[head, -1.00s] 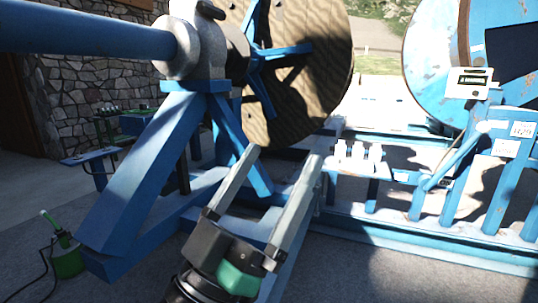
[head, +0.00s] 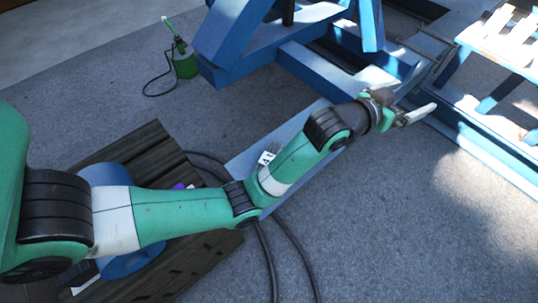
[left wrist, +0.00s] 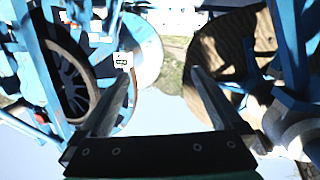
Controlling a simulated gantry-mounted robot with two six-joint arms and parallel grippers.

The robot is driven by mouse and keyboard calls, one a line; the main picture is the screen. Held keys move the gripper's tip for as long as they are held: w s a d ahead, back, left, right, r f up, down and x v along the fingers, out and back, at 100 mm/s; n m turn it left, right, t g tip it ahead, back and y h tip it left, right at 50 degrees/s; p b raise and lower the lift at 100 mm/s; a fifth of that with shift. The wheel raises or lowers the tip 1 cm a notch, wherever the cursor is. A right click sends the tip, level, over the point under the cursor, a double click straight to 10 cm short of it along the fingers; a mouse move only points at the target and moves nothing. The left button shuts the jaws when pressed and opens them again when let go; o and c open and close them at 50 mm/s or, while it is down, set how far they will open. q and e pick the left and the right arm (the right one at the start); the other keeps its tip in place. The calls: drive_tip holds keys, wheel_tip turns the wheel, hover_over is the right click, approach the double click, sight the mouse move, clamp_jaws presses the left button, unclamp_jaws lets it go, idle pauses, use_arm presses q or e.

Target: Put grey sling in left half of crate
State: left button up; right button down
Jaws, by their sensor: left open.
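My left gripper (head: 408,108) reaches out at the right end of my green arm in the head view, near the blue frame. In the left wrist view its two fingers (left wrist: 160,73) are spread apart with nothing between them. I cannot make out the grey sling in either view. A dark slatted wooden thing (head: 125,148), perhaps a crate or pallet, lies on the floor at lower left, partly hidden by my arm. I cannot tell its halves apart. My right gripper is not in view.
A blue steel frame (head: 290,62) stands at the top, with a green can (head: 185,65) beside it. Dark cables (head: 272,262) cross the floor below my arm. Grey floor at lower right is clear. Large reels (left wrist: 235,70) show in the left wrist view.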

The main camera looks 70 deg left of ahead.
use_arm(q)
drive_tip(key=s+a+f+n+g+y+p, duration=0.15)
drive_tip(key=a+f+g, duration=0.35)
drive_tip(key=f, duration=0.6)
use_arm(e)
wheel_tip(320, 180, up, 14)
drive_tip(key=p, duration=1.1)
use_arm(q)
drive_tip(key=n+g+b, duration=0.1)
drive_tip(key=n+g, duration=0.3)
drive_tip(key=g, duration=0.4)
approach(268, 158)
drive_tip(key=shift+h, duration=0.25)
drive_tip(key=b+x, duration=0.5)
drive_tip(key=b, duration=0.1)
drive_tip(key=shift+w+a+f+b, duration=0.2)
drive_tip(key=shift+f+b, duration=0.1)
drive_tip(key=shift+b, duration=0.15)
drive_tip(key=shift+r, duration=0.1)
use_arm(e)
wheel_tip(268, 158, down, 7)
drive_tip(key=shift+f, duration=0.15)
